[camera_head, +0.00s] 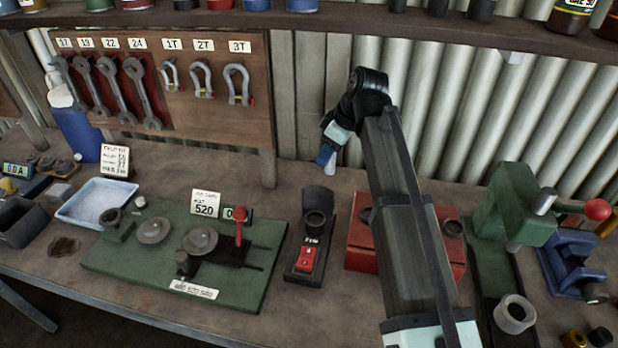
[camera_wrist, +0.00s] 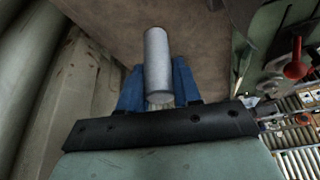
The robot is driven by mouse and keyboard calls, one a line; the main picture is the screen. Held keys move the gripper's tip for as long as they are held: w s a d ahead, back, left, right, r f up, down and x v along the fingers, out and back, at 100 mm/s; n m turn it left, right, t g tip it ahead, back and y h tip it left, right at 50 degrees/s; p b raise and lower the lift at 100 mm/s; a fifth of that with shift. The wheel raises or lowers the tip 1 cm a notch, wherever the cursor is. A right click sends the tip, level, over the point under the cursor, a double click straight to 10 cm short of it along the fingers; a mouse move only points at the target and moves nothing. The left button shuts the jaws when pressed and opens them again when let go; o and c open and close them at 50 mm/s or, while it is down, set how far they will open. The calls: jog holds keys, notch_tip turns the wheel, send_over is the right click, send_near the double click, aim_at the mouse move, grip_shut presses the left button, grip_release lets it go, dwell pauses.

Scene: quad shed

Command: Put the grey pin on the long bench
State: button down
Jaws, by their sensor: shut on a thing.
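My gripper (camera_head: 327,156) is shut on the grey pin (camera_wrist: 158,58), a plain light grey cylinder held between the two blue fingers (camera_wrist: 132,90). In the head view the pin's pale end (camera_head: 330,168) shows just below the fingers. My gripper hangs in the air near the corrugated wall, above the back part of the long bench (camera_head: 165,182). The bench has a worn brown top, which also shows beyond the pin in the wrist view (camera_wrist: 118,25). The pin looks apart from the bench top.
A black stand with a red switch box (camera_head: 305,258) stands below and left of my gripper. A red box (camera_head: 362,240) lies partly behind my arm. A green press (camera_head: 510,215) stands right, a green fixture plate (camera_head: 130,262) left. Some bare bench lies behind the plate.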

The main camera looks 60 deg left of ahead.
notch_tip(320, 180, down, 9)
dwell(0.5)
jog(key=shift+f, duration=0.1)
jog(key=c, duration=0.8)
grip_release()
jog(key=v, duration=1.2)
jog(key=shift+d, duration=0.1)
